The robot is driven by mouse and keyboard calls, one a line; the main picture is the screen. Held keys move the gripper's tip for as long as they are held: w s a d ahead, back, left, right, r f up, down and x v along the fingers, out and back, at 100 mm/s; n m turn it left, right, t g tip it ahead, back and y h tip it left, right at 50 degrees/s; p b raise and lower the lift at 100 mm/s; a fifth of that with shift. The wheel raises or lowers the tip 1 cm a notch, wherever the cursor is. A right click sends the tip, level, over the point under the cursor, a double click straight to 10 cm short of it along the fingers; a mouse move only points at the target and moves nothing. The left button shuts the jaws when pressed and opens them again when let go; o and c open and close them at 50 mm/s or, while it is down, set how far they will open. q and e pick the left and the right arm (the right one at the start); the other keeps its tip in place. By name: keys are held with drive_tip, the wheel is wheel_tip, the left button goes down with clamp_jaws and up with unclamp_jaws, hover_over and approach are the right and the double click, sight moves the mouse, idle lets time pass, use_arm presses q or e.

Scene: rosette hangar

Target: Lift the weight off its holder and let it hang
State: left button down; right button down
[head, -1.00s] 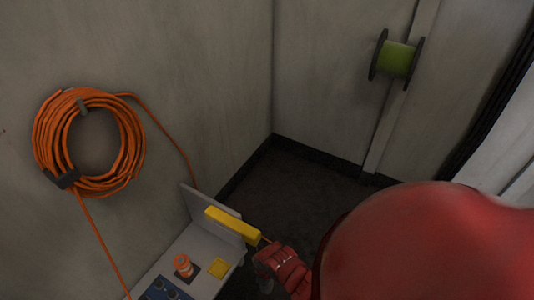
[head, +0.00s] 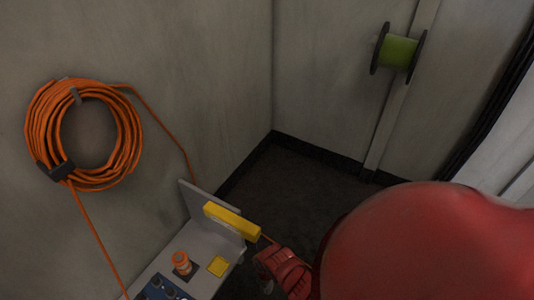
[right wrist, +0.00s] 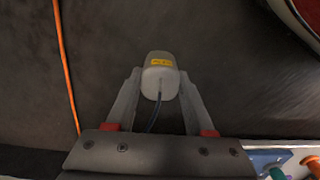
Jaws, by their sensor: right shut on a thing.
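A pale grey, rounded weight (right wrist: 160,77) with a yellow label sits between the fingers of my right gripper (right wrist: 159,82) in the right wrist view. The fingers are shut on it, one on each side. A thin dark cord (right wrist: 154,118) runs from it back toward the gripper's palm. In the head view my red right arm covers the lower right, and the weight cannot be made out there. I cannot tell which part is its holder. My left gripper is not in view.
A grey console (head: 208,252) with a yellow bar (head: 232,220), a yellow square (head: 217,266) and an orange knob (head: 181,262) stands by the left wall. An orange cable coil (head: 38,125) and a green spool (head: 398,52) hang on walls. Dark floor in the corner is clear.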

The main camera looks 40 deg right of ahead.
drive_tip(key=shift+f+b, duration=0.9)
drive_tip(key=shift+f, duration=0.35)
drive_tip(key=shift+c, duration=1)
unclamp_jaws()
drive_tip(key=shift+r, duration=0.1)
wheel_tip(320, 180, up, 17)
drive_tip(key=p, duration=0.5)
drive_tip(key=shift+r+p, duration=0.2)
drive_tip(key=shift+p, duration=0.2)
